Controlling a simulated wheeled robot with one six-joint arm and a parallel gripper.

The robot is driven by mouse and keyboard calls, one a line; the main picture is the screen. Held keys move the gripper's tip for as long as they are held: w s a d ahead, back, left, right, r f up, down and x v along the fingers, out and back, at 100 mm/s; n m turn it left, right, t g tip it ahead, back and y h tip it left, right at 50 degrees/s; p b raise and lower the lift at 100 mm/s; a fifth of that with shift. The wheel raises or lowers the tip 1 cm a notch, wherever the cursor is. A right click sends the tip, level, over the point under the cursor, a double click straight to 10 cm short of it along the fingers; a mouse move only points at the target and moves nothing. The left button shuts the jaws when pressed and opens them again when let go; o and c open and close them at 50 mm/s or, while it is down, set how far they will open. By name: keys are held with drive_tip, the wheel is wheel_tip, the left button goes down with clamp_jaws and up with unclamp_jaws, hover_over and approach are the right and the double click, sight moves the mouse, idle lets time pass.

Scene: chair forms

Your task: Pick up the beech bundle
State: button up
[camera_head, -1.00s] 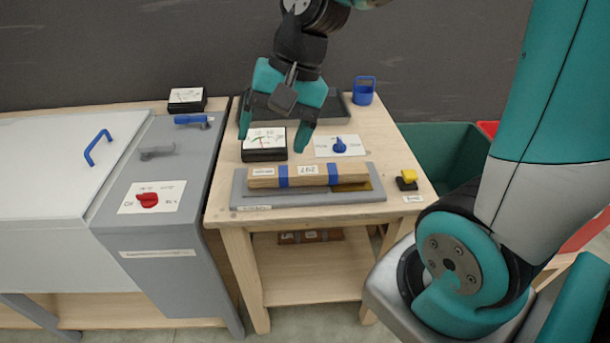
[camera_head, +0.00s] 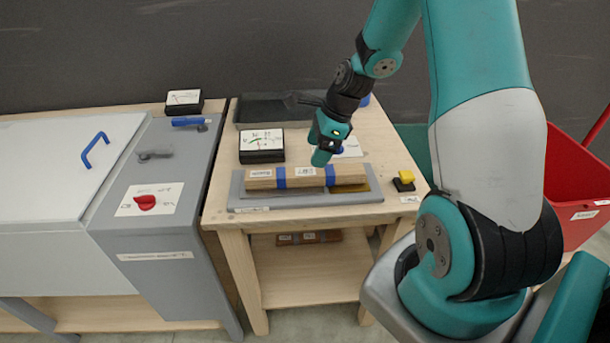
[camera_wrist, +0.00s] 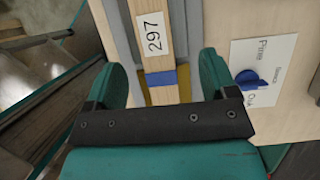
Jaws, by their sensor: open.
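A pale wooden bundle (camera_head: 263,181) with blue bands and white labels, one reading 297, lies on a grey plate (camera_head: 300,202) on the table. I take it as the beech bundle, though its name label is too small to read. My gripper (camera_head: 321,158) is over its right part, fingers pointing down. In the wrist view my gripper (camera_wrist: 165,76) is open, with one finger on each side of the bundle (camera_wrist: 155,58) near a blue band. The fingers look above it; contact cannot be told.
Another, browner bundle (camera_head: 309,238) lies on the lower shelf. A dial meter (camera_head: 262,145), a dark tray (camera_head: 272,108), a card with a blue knob (camera_head: 350,147) and a yellow button (camera_head: 405,177) surround the plate. A red bin (camera_head: 578,190) stands right.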

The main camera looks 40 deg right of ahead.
sight(306, 171)
drive_tip(key=shift+x, duration=1)
drive_tip(key=shift+s+a+p+x, duration=0.15)
drive_tip(key=shift+p+x, duration=0.2)
drive_tip(key=shift+x, duration=1.05)
drive_tip(key=shift+s+a+p+x, duration=0.15)
drive_tip(key=shift+p+x, duration=0.15)
drive_tip(key=shift+x, duration=1.05)
drive_tip(key=shift+w+r, duration=0.1)
drive_tip(key=shift+r, duration=0.05)
drive_tip(key=c, duration=1.3)
